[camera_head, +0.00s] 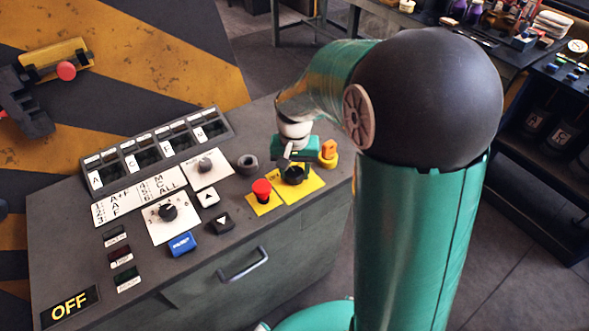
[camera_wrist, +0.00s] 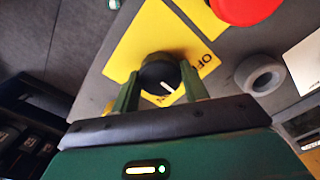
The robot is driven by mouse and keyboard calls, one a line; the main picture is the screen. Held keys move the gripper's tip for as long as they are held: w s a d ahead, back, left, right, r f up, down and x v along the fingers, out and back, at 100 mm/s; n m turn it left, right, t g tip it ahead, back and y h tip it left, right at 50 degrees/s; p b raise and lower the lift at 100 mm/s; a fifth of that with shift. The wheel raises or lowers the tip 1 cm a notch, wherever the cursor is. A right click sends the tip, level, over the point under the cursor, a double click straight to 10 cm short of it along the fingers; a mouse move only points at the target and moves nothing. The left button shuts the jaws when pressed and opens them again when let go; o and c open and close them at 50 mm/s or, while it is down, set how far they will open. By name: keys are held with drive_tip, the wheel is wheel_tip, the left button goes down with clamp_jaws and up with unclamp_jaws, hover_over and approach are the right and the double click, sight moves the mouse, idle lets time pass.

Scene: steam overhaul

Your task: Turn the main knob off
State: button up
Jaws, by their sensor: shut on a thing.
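The main knob is a round black knob (camera_head: 294,175) on a yellow plate (camera_head: 312,186) near the right end of the grey console. In the wrist view the knob (camera_wrist: 160,72) sits between the two green fingers of my gripper (camera_wrist: 160,76). My gripper is shut on the knob from either side. A white pointer line on the knob slants to the lower right in the wrist view. The word OFF shows on the yellow plate (camera_wrist: 148,32) right of the knob. Another label below the knob is partly hidden by my gripper. In the head view my gripper (camera_head: 295,158) is over the knob.
A red button (camera_head: 262,188) stands close beside the knob on its own yellow plate. An orange switch (camera_head: 328,152) is just behind it. A grey ring (camera_head: 247,163) lies to its left. An OFF display (camera_head: 69,306) is at the console's front left corner.

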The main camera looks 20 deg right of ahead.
sight(295, 172)
drive_tip(key=n, duration=0.4)
drive_tip(key=shift+n, duration=0.3)
drive_tip(key=shift+w+r+n, duration=0.1)
drive_tip(key=shift+n, duration=2.4)
drive_tip(key=o, duration=1)
wheel_tip(295, 172, up, 14)
drive_tip(key=shift+f, duration=0.15)
